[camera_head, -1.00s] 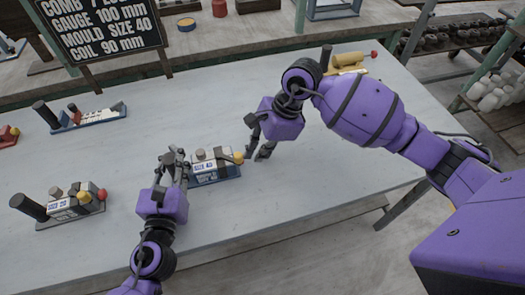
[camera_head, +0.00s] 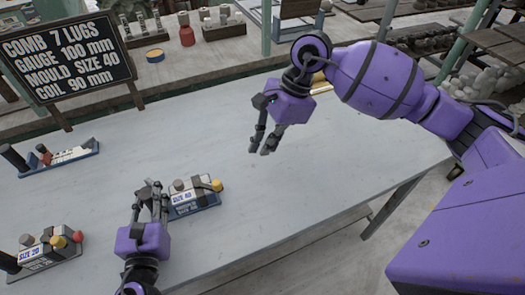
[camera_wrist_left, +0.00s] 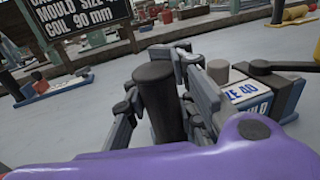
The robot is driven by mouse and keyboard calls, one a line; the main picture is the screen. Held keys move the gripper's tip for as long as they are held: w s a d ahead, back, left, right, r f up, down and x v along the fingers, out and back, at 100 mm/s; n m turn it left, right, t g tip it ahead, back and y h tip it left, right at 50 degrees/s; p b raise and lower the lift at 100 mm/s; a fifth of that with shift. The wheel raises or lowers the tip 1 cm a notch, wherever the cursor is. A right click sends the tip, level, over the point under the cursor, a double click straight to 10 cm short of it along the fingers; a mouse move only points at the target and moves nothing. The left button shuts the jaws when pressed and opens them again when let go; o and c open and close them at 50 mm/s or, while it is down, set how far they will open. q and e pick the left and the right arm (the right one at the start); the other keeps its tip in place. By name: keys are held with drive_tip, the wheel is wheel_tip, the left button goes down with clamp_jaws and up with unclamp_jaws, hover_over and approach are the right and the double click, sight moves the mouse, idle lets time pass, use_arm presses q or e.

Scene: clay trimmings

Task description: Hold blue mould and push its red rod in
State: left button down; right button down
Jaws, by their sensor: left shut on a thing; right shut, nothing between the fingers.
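The blue mould marked SIZE 40 (camera_head: 194,198) has a blue base, a grey peg on top and a yellow knob (camera_head: 217,185) at its right end. I make out no red rod on it. In the left wrist view the mould (camera_wrist_left: 265,95) is at the right. My left gripper (camera_head: 152,190) is at its left end, shut on its upright dark handle (camera_wrist_left: 158,98). The handle is mostly hidden in the head view. My right gripper (camera_head: 262,150) is shut and empty, above and right of the yellow knob, apart from it.
A SIZE 20 mould (camera_head: 45,250) with yellow and red knobs stands at the lower left. A blue-based comb tool (camera_head: 65,158) lies at the back left, near the sign (camera_head: 65,60). A yellow item (camera_head: 320,85) is partly hidden behind my right arm. The table's right part is clear.

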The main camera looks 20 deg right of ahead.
use_arm(q)
drive_tip(key=shift+s+f, duration=0.15)
drive_tip(key=shift+f, duration=0.25)
drive_tip(key=c, duration=1.8)
unclamp_jaws()
drive_tip(key=shift+c, duration=0.2)
drive_tip(key=o, duration=0.5)
drive_tip(key=shift+r, duration=0.15)
drive_tip(key=shift+c, duration=0.2)
drive_tip(key=shift+r, duration=0.1)
